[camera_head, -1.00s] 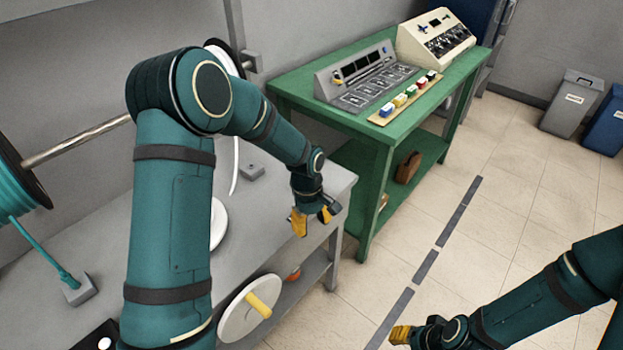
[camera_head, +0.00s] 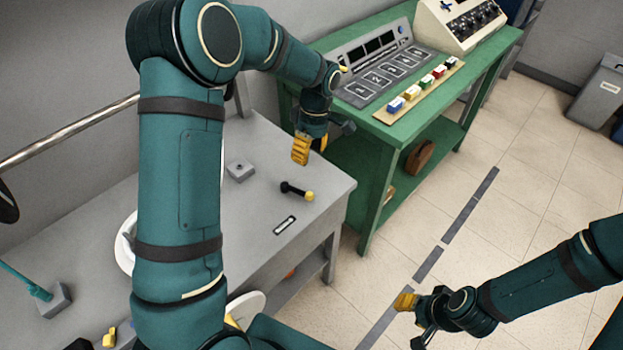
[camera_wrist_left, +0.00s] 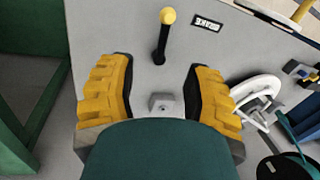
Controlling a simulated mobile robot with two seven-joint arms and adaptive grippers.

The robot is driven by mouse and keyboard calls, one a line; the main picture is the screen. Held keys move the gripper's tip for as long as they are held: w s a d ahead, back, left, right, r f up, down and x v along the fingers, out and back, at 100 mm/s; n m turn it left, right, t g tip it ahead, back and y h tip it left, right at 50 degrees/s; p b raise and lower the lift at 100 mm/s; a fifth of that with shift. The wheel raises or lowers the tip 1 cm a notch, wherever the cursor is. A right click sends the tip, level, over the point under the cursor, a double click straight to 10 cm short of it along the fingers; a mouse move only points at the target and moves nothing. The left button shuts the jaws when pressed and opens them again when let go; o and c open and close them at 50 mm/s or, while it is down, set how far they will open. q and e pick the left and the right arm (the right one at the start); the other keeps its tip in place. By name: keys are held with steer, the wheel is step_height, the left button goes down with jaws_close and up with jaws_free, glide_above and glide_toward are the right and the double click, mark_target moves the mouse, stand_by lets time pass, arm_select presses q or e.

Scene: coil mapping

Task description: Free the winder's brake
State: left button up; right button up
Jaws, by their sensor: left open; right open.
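The brake lever (camera_head: 297,190) is a short black bar with a yellow knob, on the grey bench top near its right end. A dark label (camera_head: 284,225) lies beside it; in the left wrist view the label (camera_wrist_left: 207,24) seems to read BRAKE. My left gripper (camera_head: 318,143) is open and empty, above and beyond the lever in the head view. In the left wrist view the lever (camera_wrist_left: 162,42) stands between and ahead of the open yellow-padded fingers, apart from both. My right gripper (camera_head: 411,318) is open and empty over the floor at lower right.
A small grey block (camera_head: 239,169) sits on the bench (camera_head: 255,215) near the lever. The winder's white wheel (camera_wrist_left: 262,92) is beside it. A green table (camera_head: 375,130) with a control panel (camera_head: 380,72) and coloured blocks stands close behind my left gripper.

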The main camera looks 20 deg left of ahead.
mark_target(303, 192)
arm_select(q)
steer(key=s+f, duration=0.1)
steer(key=f, duration=0.3)
steer(key=s+f+b, duration=0.1)
steer(key=f, duration=0.3)
steer(key=s+f+b, duration=0.1)
steer(key=f, duration=0.4)
steer(key=shift+s+a, duration=0.2)
steer(key=shift+a, duration=0.05)
arm_select(e)
steer(key=shift+s+f, duration=0.25)
steer(key=shift+f, duration=0.25)
steer(key=shift+s+f, duration=0.2)
steer(key=shift+f, duration=0.3)
arm_select(q)
jaws_close()
